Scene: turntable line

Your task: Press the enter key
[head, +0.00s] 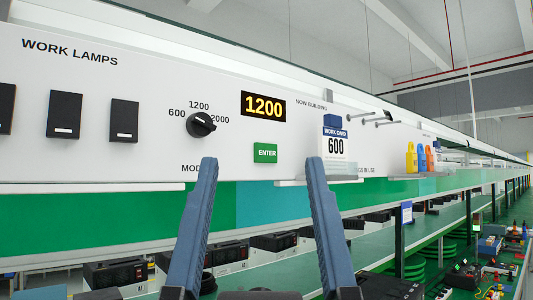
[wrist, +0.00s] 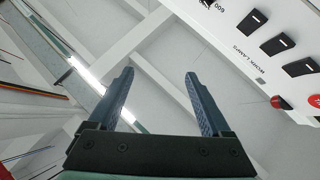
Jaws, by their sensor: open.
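The green ENTER key (head: 265,153) is on the white panel (head: 60,150), below a display (head: 263,107) that reads 1200. The black mode knob (head: 201,125) is to its left, among marks 600, 1200 and 2000. My gripper (head: 262,170) is open and empty, its two blue fingers spread in front of the panel. In the head view the key shows between and just above the fingertips; no contact is seen. In the wrist view the gripper (wrist: 160,80) points toward the ceiling and the ENTER key is not visible.
A work card (head: 336,145) reading 600 stands in a clear holder right of the key. Black lamp switches (head: 64,114) are at the left. Metal pegs (head: 375,118) stick out at the right, with coloured padlock-like tags (head: 411,158) beyond. A red button (wrist: 281,102) shows in the wrist view.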

